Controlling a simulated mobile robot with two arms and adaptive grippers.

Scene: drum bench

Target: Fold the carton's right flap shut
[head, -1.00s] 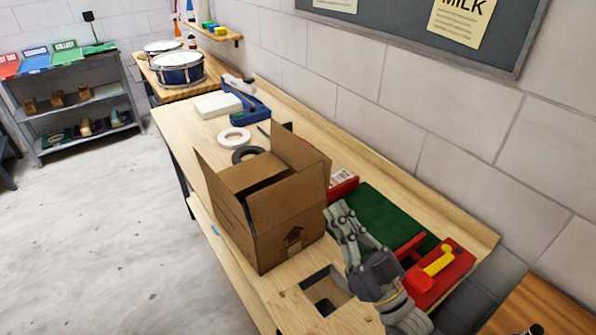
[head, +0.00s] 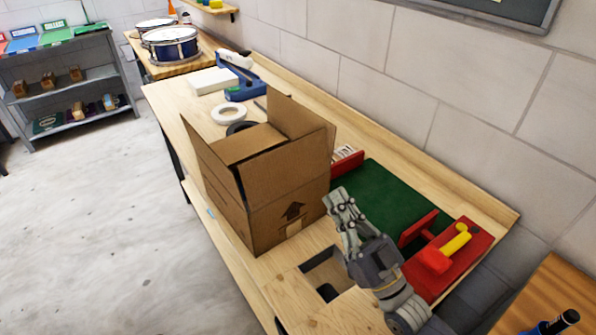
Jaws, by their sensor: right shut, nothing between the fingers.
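The brown cardboard carton (head: 290,205) stands upright on the wooden bench with its top open. Its left flap (head: 207,150) and a back flap (head: 287,118) stand up. The near right flap (head: 285,168), above the arrow-marked side, also stands up. A further flap (head: 248,144) lies lower inside the opening. My right gripper (head: 337,197) is shut and empty. Its fingertips are close beside the carton's right corner, below the flap tops; I cannot tell whether they touch. My left gripper is not in view.
A square cutout (head: 325,272) in the bench (head: 285,262) lies before the carton. A green mat (head: 385,205) and a red fixture with a yellow handle (head: 450,245) are right of it. Tape rolls (head: 228,113) and a blue tool (head: 245,88) lie behind. The wall bounds the right.

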